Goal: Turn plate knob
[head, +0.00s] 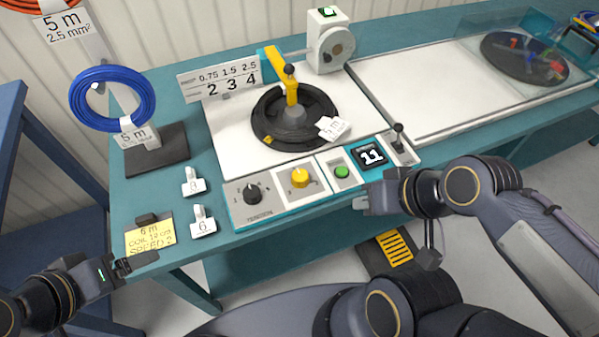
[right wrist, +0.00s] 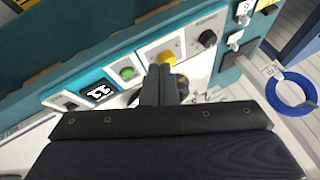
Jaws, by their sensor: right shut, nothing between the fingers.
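The control panel on the bench front carries a yellow knob (head: 299,177) and a black knob (head: 252,194) over the word TENSION. The yellow knob also shows in the right wrist view (right wrist: 167,58), just beyond the fingertips, with the black knob (right wrist: 207,38) beside it. My right gripper (head: 362,202) is at the panel's front edge, below the green button (head: 342,171) and right of the yellow knob. Its fingers are shut and empty, apart from the knob. My left gripper (head: 124,266) is at the lower left, near the yellow note; its jaw state is unclear.
A black reel (head: 262,112) with a yellow arm (head: 290,88) stands behind the panel. Blue cable (head: 112,72) hangs at the left. Number tags and a yellow note (head: 149,236) are on the bench.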

